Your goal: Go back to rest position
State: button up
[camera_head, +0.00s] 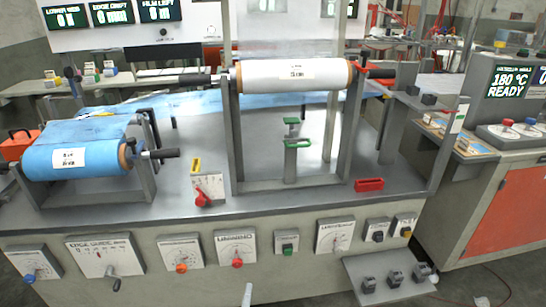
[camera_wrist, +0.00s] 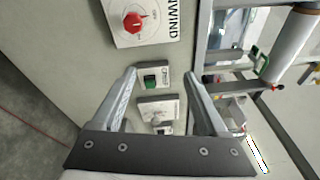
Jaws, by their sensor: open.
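My gripper (camera_wrist: 159,75) shows in the wrist view with its two fingers spread apart and nothing held between them. It faces the front panel of the machine, which appears turned sideways there. A small box with a green button (camera_wrist: 151,81) appears between the fingertips. A plate with a knob (camera_wrist: 158,107) lies behind it, partly hidden near the gripper body. The red unwind knob (camera_wrist: 135,22) is above the fingertips in that view. I cannot tell whether a fingertip touches the panel. In the head view the gripper cannot be clearly made out.
The machine table (camera_head: 300,200) carries a white film roll (camera_head: 292,75) on a tall frame and a blue roll (camera_head: 75,160) at left. Its front panel holds several dials, the red unwind knob (camera_head: 237,262) and the green button (camera_head: 287,249). An orange-fronted console (camera_head: 510,220) stands right.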

jog(key=w+d+r+m+g+h, duration=0.1)
jog(key=d+r+m+g+h, duration=0.95)
jog(key=r+m, duration=0.65)
jog(key=s+d+r+m+g+y, duration=0.1)
jog(key=s+d+r+m+g, duration=0.3)
jog(key=m, duration=0.5)
jog(key=s+d+r+m+g+y, duration=0.25)
jog(key=d+r+m, duration=0.35)
jog(key=m, duration=0.3)
jog(key=s+d+r+m+t+y, duration=0.2)
jog(key=s+r+m+t+y, duration=0.2)
jog(key=s+r+m+y, duration=0.75)
notch_tip(320, 180, up, 22)
jog(key=s+m+h+p, duration=0.1)
jog(key=m+h+p, duration=0.2)
jog(key=p, duration=1.5)
jog(key=shift+a+m, duration=0.15)
jog(key=shift+m, duration=0.6)
jog(key=shift+s+f+h, duration=0.1)
jog(key=shift+h, duration=0.15)
